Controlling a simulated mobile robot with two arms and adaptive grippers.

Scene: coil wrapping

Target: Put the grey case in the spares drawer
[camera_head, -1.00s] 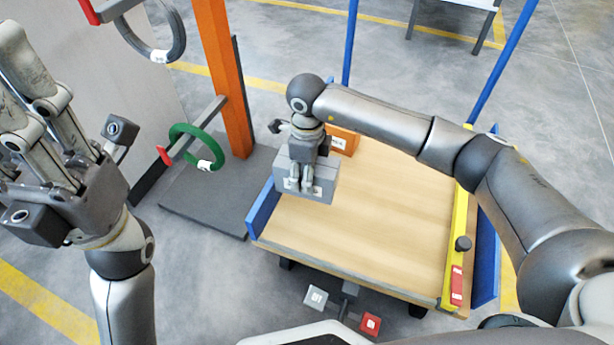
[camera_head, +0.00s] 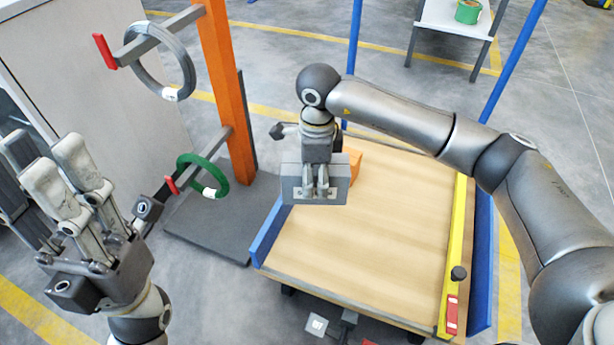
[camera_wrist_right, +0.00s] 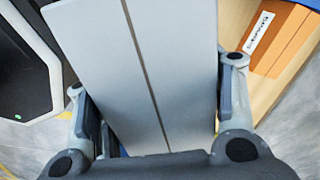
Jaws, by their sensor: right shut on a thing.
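The grey case (camera_head: 294,188) is a boxy grey block with a seam down its middle. It hangs in my right gripper (camera_head: 320,190), above the back left part of the wooden cart top (camera_head: 375,240). In the right wrist view the case (camera_wrist_right: 150,70) fills the space between the fingers, which grip its two sides. My left gripper (camera_head: 100,180) is empty at the left, its fingers spread. An orange box (camera_head: 352,165) with a label on its front stands on the cart behind the case, partly hidden; it shows too in the right wrist view (camera_wrist_right: 285,45). I cannot identify a spares drawer.
An orange post (camera_head: 218,80) carries a grey coil (camera_head: 180,60) and a green coil (camera_head: 220,172) on arms with red ends. Blue side rails and a yellow strip (camera_head: 456,240) edge the cart. A table (camera_head: 440,20) with a green coil stands at the back.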

